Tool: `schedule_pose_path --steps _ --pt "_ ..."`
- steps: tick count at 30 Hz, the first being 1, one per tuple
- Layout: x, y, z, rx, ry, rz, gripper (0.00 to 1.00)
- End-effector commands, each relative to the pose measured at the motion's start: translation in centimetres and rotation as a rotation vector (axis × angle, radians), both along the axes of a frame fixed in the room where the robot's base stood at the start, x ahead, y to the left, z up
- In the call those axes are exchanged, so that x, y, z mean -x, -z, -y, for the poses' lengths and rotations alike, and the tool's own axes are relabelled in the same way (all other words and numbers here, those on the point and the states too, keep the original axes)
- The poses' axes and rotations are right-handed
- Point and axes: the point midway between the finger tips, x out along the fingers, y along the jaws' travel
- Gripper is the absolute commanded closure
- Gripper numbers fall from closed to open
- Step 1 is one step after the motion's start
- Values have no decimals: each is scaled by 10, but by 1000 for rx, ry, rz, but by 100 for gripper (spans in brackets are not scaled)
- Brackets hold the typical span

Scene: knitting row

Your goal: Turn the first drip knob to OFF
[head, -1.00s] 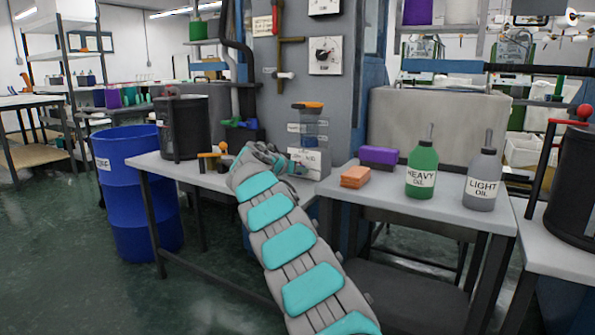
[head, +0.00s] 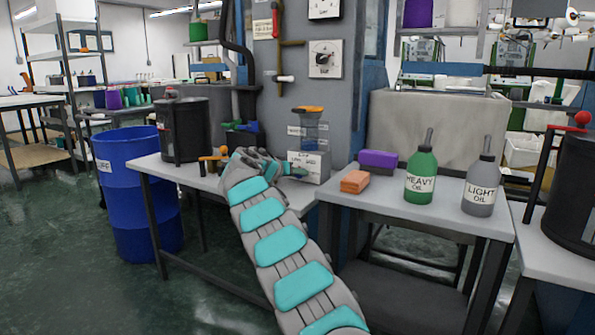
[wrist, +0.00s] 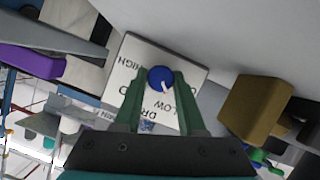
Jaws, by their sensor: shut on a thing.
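The drip unit (head: 310,140) stands on the left bench, with a clear reservoir, an orange top and a white label plate on its base. In the wrist view the white plate (wrist: 138,65) appears upside down, with HIGH, LOW and part of DRIP readable; another word is mostly hidden by a finger. A round blue knob (wrist: 157,76) with a white pointer sits on the plate. The pointer aims down and slightly right in that view, roughly towards LOW. My gripper (wrist: 160,84) is shut on the knob, one green finger on each side. In the head view my gripper (head: 299,172) is at the plate.
An orange block (head: 354,182), a purple block (head: 378,160), a green HEAVY OIL bottle (head: 421,178) and a grey LIGHT OIL bottle (head: 481,185) stand on the bench to the right. A dark canister (head: 185,130) and a blue barrel (head: 130,185) are left.

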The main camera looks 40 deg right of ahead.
Motion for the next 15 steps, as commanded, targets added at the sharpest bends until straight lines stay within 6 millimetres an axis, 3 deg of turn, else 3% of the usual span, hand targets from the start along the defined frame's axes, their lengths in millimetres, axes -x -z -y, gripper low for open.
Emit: schedule_pose_path --steps 15 --pt "-4 -1 -3 183 -3 -442 100"
